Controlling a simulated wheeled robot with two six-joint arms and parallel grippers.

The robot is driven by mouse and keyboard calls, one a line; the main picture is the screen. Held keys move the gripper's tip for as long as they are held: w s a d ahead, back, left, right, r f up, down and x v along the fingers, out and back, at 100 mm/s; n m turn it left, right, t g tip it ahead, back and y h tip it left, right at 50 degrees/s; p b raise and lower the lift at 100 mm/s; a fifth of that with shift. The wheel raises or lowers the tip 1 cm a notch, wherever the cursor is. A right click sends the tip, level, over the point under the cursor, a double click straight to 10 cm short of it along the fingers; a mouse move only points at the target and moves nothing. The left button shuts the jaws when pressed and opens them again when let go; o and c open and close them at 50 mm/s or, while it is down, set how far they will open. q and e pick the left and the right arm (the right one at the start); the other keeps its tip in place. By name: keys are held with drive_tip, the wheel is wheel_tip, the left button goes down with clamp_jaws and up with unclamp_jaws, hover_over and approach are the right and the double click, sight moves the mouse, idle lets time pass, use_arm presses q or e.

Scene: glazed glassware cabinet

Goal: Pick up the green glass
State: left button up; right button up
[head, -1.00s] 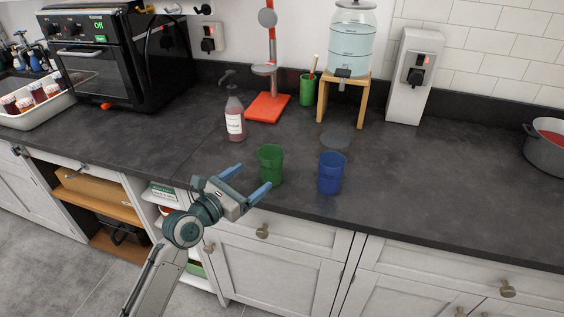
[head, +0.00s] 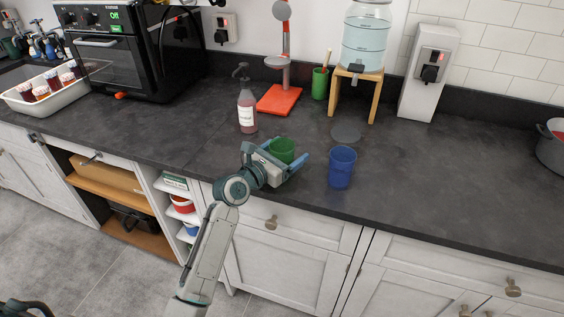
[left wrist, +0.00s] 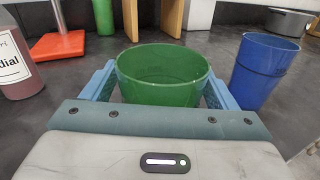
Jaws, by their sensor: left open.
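The green glass (head: 282,149) stands upright on the dark counter near its front edge. My left gripper (head: 285,154) is open, with one blue finger on each side of the glass; its palm hides the lower part of the glass in the head view. In the left wrist view the green glass (left wrist: 162,75) sits between the two fingers (left wrist: 160,88), and I cannot tell whether they touch it.
A blue glass (head: 341,168) stands close to the right of the gripper. A soap bottle (head: 247,112) and a red-based stand (head: 279,99) are behind to the left. A water dispenser on a wooden stand (head: 357,80) is at the back.

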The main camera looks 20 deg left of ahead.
sight(283, 142)
use_arm(q)
drive_tip(key=c, duration=1.2)
drive_tip(key=shift+o, duration=0.2)
drive_tip(key=shift+r, duration=0.5)
drive_tip(key=r, duration=0.2)
drive_tip(key=shift+s+a+r, duration=0.25)
drive_tip(key=shift+a+r, duration=0.05)
drive_tip(key=shift+a, duration=0.1)
drive_tip(key=s+a+r, duration=0.1)
drive_tip(key=s+a, duration=0.8)
drive_tip(key=a, duration=0.2)
drive_tip(key=shift+s+a+r+b, duration=0.25)
drive_tip(key=shift+a+b, duration=0.05)
drive_tip(key=shift+a, duration=0.1)
